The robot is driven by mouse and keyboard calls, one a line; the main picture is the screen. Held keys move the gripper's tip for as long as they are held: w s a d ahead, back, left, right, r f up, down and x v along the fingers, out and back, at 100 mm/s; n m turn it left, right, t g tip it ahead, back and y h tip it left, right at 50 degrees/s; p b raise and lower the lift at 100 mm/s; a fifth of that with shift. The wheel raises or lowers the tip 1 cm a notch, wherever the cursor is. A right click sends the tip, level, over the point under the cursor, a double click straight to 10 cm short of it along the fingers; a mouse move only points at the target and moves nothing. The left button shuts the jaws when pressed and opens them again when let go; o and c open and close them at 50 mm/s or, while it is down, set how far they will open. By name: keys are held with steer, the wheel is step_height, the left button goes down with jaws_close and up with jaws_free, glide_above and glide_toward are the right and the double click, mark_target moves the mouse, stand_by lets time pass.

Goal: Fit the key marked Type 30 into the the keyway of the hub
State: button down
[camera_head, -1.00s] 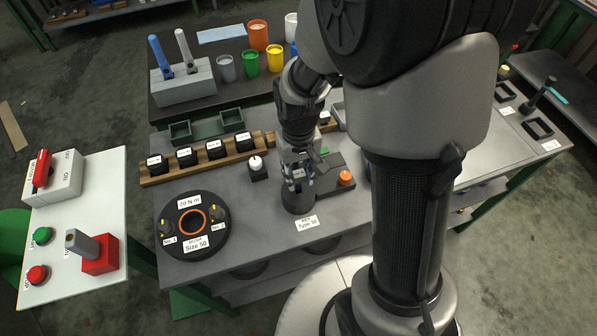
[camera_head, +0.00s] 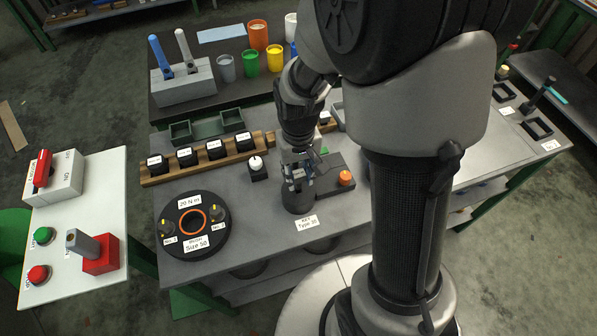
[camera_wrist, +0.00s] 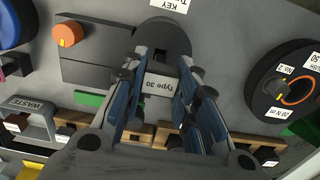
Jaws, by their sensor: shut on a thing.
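My gripper (camera_head: 297,182) points down over a dark round stand (camera_head: 299,202) with a label reading "KEY Type 30" in front of it. In the wrist view my gripper (camera_wrist: 165,68) has its blue-padded fingers closed on the sides of a pale key (camera_wrist: 163,86) marked "Type 30". The key is at the stand (camera_wrist: 163,38); whether it is seated there or clear of it I cannot tell. In the head view the fingers mostly hide the key. A black round fixture (camera_head: 175,240) with an orange-rimmed central hole stands to the left, labelled "Size 50" and "20 N m". I cannot make out a keyway.
A dark block with an orange knob (camera_head: 345,178) is just right of my gripper. A white-topped knob (camera_head: 256,163) is to the left. A wooden rack (camera_head: 165,174) of labelled black blocks lies behind. Bare grey bench lies between the stand and the round fixture.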

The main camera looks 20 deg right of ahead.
mark_target(298, 185)
steer(key=shift+f+b, duration=1.95)
steer(key=shift+f, duration=0.6)
steer(key=shift+r, duration=0.2)
steer(key=shift+r+p, duration=2)
steer(key=shift+r, duration=0.15)
steer(key=shift+f+b, duration=1.65)
steer(key=shift+f, duration=0.7)
steer(key=c, duration=1.2)
jaws_free()
steer(key=shift+r, duration=0.1)
